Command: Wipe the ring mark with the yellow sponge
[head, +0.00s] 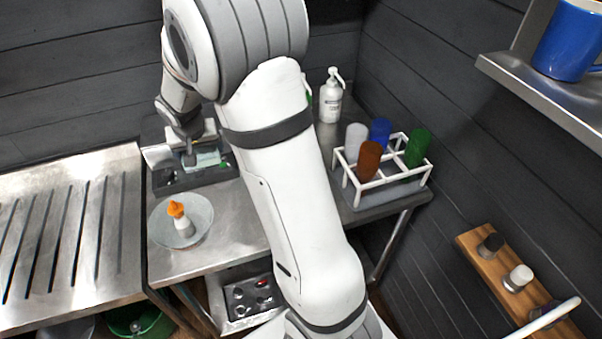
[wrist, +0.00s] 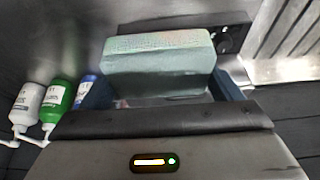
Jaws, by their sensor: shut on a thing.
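My gripper (head: 196,152) is at the back left of the steel table, over a dark tray, partly hidden by my wrist. In the wrist view my gripper (wrist: 163,92) is shut on a pale grey-green block (wrist: 158,52), sponge-like in shape, between dark blue fingers. The block also shows in the head view (head: 207,159). I cannot tell whether it touches the surface below. No yellow sponge shows in either view. I cannot make out a ring mark; my arm hides part of the table.
The dark tray (head: 162,182) lies under my gripper. A plate (head: 203,222) holds a white orange-capped bottle (head: 183,225). A white rack (head: 385,181) holds several coloured cups. A white pump bottle (head: 330,103) stands behind. A grooved drainboard (head: 100,270) is left; a shelf (head: 545,95) overhangs at right.

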